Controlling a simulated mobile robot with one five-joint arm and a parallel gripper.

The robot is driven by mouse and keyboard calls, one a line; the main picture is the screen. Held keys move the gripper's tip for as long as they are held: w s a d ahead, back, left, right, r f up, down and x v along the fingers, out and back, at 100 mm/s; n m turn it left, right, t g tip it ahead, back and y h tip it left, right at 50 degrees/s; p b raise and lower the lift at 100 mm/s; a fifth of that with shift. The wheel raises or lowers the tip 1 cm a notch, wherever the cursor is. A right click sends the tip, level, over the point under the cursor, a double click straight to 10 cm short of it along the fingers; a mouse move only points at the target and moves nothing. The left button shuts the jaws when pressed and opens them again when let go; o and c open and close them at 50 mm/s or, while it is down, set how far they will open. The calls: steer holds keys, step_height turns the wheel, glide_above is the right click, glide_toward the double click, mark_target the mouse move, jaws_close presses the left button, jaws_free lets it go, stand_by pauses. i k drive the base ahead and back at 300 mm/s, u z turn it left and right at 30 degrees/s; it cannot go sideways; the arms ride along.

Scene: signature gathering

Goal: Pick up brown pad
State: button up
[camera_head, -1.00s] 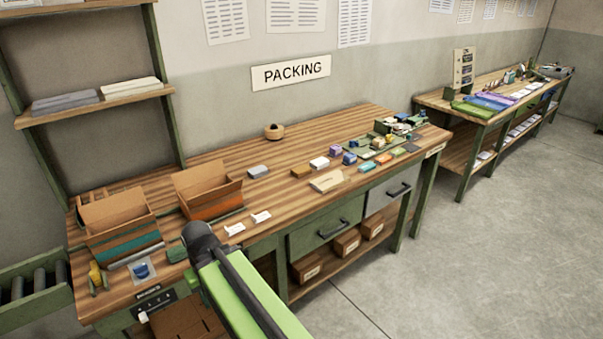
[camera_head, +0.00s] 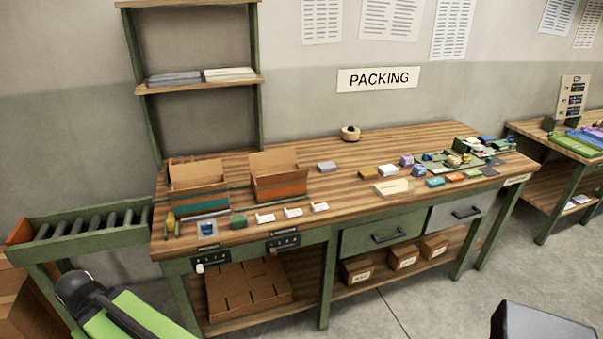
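A small flat brown pad (camera_head: 368,173) lies on the wooden top of the packing bench (camera_head: 340,216), right of the middle. It sits just left of a white block (camera_head: 388,170) and behind a larger cream block (camera_head: 391,187). Part of my green and black arm shows at the bottom left, well away from the pad. I cannot make out my gripper's fingers in this view.
Two open cardboard boxes (camera_head: 198,200) (camera_head: 279,187) stand on the bench's left half. A grey block (camera_head: 327,167) and a tape roll (camera_head: 350,133) lie left of the pad. Several small coloured items crowd the right end. A roller conveyor (camera_head: 85,222) adjoins the left. Open floor lies in front.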

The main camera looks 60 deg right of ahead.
mark_target(368, 173)
steer(key=z, duration=0.15)
steer(key=k, duration=0.15)
steer(key=u, duration=2.5)
steer(key=k, duration=2.6)
steer(key=z, duration=1.45)
